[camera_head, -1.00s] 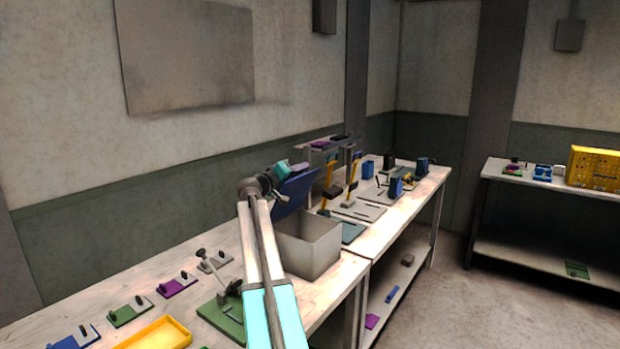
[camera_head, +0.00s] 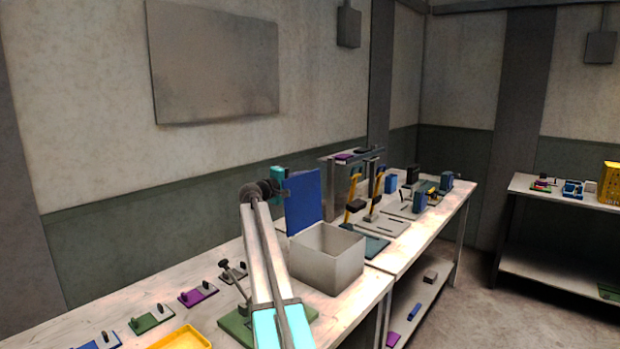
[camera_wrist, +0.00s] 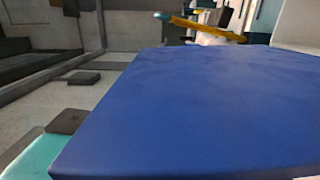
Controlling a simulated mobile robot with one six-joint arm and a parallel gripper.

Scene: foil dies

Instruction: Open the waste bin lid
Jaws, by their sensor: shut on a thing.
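The waste bin (camera_head: 336,264) is a light grey open-topped box on the workbench. Its blue lid (camera_head: 304,202) stands about upright at the bin's left back side, and the bin's mouth is uncovered. My gripper (camera_head: 281,181), with teal fingers, is at the lid's upper left edge and shut on it. In the wrist view the blue lid (camera_wrist: 190,110) fills most of the picture. One teal finger with a dark pad shows at the lower left there; the other finger is hidden.
Yellow-handled presses (camera_head: 353,190) stand on the bench beyond the bin. The wall is close behind the lid.

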